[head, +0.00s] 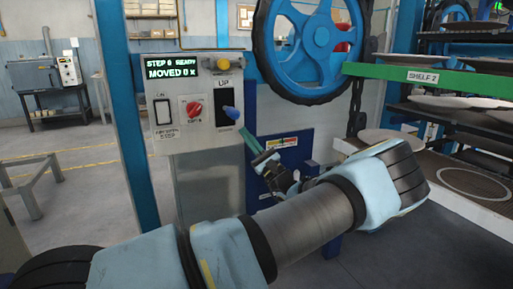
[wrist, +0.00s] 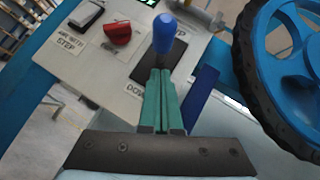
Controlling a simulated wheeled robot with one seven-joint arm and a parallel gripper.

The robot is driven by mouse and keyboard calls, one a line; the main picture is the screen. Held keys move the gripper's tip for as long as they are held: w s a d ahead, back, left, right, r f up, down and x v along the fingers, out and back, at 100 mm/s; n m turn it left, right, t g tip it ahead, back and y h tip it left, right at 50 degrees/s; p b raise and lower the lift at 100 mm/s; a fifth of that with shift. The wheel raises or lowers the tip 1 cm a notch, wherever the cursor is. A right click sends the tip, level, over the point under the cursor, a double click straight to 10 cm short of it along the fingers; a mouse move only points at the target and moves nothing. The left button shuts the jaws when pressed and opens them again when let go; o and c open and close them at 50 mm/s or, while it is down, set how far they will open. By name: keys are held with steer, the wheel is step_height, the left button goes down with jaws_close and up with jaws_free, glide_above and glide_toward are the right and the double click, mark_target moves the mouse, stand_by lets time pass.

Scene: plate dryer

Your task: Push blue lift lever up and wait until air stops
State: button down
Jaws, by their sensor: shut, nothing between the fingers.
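The blue lift lever (head: 230,112) sticks out of a dark slot on the grey control panel (head: 173,137), under an "UP" label. In the wrist view the lever's rounded blue knob (wrist: 165,29) stands just beyond my fingertips, above a "DOWN" label. My gripper (head: 243,136) is shut, its green fingers (wrist: 160,75) together and empty. The fingertips reach the lower part of the lever; I cannot tell whether they touch it. The panel display (head: 173,68) reads "STEP 0 READY" and "MOVED 0 x".
The panel also bears a red knob (head: 194,108), a white rocker switch (head: 162,110) and a yellow button (head: 222,64). A large blue wheel (head: 311,40) stands to the right. Shelves with a green "SHELF 2" bar (head: 390,73) hold pale plates. Open floor lies to the left.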

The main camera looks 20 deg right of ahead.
mark_target(230, 111)
steer(key=shift+s+a+r, duration=0.1)
steer(key=shift+a+r, duration=0.3)
steer(key=shift+r, duration=0.4)
steer(key=shift+s+a+r, duration=0.1)
steer(key=shift+a+r, duration=0.25)
steer(key=shift+r, duration=0.4)
